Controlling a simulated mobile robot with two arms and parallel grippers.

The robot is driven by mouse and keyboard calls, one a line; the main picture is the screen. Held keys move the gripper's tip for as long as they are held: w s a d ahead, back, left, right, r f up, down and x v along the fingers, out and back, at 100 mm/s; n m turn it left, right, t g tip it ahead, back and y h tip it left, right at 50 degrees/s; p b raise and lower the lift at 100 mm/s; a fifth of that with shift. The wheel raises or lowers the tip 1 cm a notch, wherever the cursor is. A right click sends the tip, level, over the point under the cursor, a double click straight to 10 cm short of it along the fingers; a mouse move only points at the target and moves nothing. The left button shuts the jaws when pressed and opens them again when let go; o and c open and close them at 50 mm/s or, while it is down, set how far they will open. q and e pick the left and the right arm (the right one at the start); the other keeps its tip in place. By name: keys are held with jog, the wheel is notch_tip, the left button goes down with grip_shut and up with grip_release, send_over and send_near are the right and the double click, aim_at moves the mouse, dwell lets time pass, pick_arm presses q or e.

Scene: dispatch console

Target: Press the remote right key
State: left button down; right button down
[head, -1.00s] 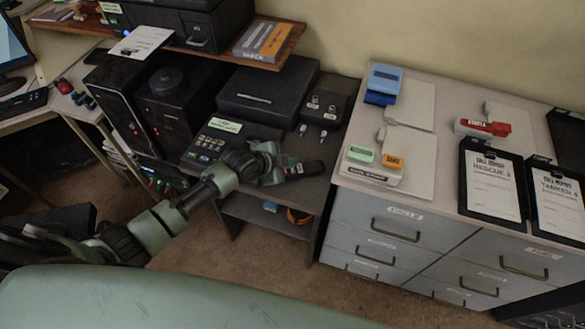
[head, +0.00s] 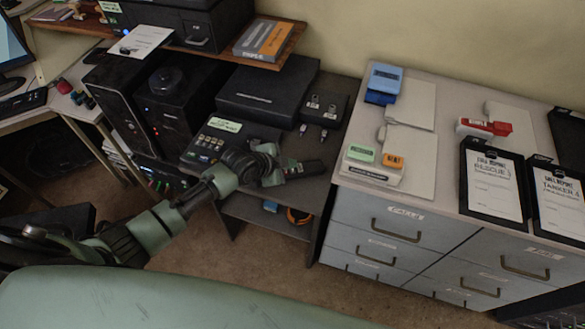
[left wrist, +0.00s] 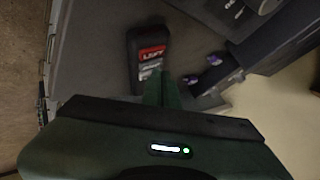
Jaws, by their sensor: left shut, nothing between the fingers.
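The remote (head: 312,167) is a small dark handset lying on the low dark shelf top, partly hidden by my left gripper in the head view. In the left wrist view the remote (left wrist: 149,60) shows a red label that seems to read LEFT. A paler label sits below it, nearer my fingers, too blurred to read. My left gripper (head: 287,172) is shut and empty, at the remote's near end. In the left wrist view its fingers (left wrist: 168,90) overlap the lower right of the remote; I cannot tell whether they touch it. My right gripper is not in view.
Two small keys or plugs (head: 323,134) lie near the remote. A grey drawer cabinet (head: 375,215) rises at the right. Open floor lies in front.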

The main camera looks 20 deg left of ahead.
pick_arm(q)
jog(key=shift+f, duration=0.3)
dwell(0.5)
jog(key=shift+r, duration=0.1)
jog(key=shift+r+p, duration=0.45)
jog(key=shift+r, duration=0.2)
notch_tip(320, 180, up, 5)
jog(key=p, duration=0.4)
jog(key=shift+p, duration=0.3)
dwell(0.4)
dwell(0.5)
